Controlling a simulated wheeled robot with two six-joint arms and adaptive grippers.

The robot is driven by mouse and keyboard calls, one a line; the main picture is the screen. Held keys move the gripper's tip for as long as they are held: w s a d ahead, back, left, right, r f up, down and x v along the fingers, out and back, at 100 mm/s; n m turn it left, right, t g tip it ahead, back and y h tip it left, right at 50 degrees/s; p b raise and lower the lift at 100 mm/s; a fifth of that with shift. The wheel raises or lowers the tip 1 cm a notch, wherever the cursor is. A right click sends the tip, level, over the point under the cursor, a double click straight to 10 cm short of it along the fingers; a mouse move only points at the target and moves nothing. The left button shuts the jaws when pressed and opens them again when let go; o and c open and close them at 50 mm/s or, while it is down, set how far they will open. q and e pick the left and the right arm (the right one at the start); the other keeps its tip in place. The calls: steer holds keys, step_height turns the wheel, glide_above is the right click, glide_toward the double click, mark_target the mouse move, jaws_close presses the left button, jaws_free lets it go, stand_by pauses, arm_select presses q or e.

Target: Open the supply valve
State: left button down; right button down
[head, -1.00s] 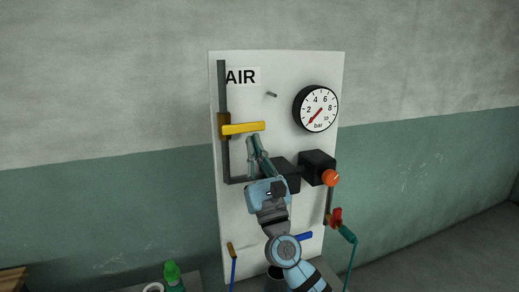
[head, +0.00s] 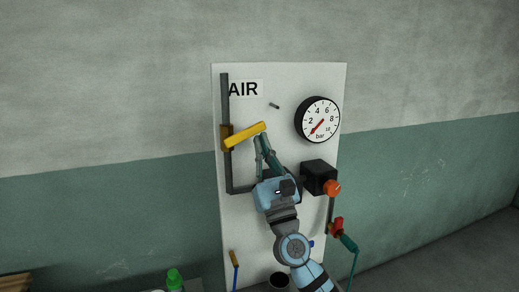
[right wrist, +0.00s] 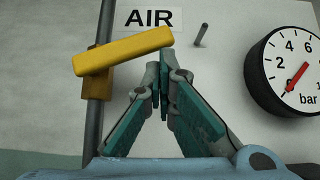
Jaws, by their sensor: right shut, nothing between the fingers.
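The supply valve's yellow handle (head: 246,136) is on the dark vertical pipe (head: 226,105) at the left of the white AIR panel. The handle slants up to the right from its brown valve body (head: 227,143). My right gripper (head: 262,139) is shut and empty, its fingertips just below the handle's right part. In the right wrist view the handle (right wrist: 122,51) slants only slightly, and the closed fingertips (right wrist: 164,52) are close to its right end; whether they touch it I cannot tell. My left gripper is not in view.
The round gauge (head: 317,120) at the upper right has its red needle near the low end. A black box with an orange knob (head: 332,188), a red fitting (head: 338,225) with a teal hose, and a small peg (head: 274,105) are on the panel. A green bottle (head: 174,280) stands lower left.

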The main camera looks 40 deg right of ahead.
mark_target(262, 129)
step_height(262, 129, up, 4)
steer(key=n+g+y+b, duration=0.1)
steer(key=n+g+y, duration=0.1)
steer(key=n+y, duration=0.3)
steer(key=n+g+y+b, duration=0.1)
steer(key=n+g+y, duration=0.1)
steer(key=n+y, duration=0.3)
steer(key=n+g+y+b, duration=0.1)
steer(key=n+y, duration=0.4)
steer(key=n, duration=0.6)
steer(key=shift+s+d+g+y, duration=0.15)
steer(key=shift+g+y, duration=0.25)
steer(key=shift+g, duration=0.3)
steer(key=r+n+g+p, duration=0.1)
steer(key=p, duration=0.1)
steer(key=a+r+n+g+p, duration=0.1)
steer(key=n+p, duration=0.1)
steer(key=a+r+n+g+p, duration=0.1)
steer(key=p, duration=0.1)
steer(key=shift+w+a+n+g+h, duration=0.1)
steer(key=shift+w+n+g+h, duration=0.2)
steer(key=shift+w+n+g, duration=0.1)
steer(key=shift+r, duration=0.1)
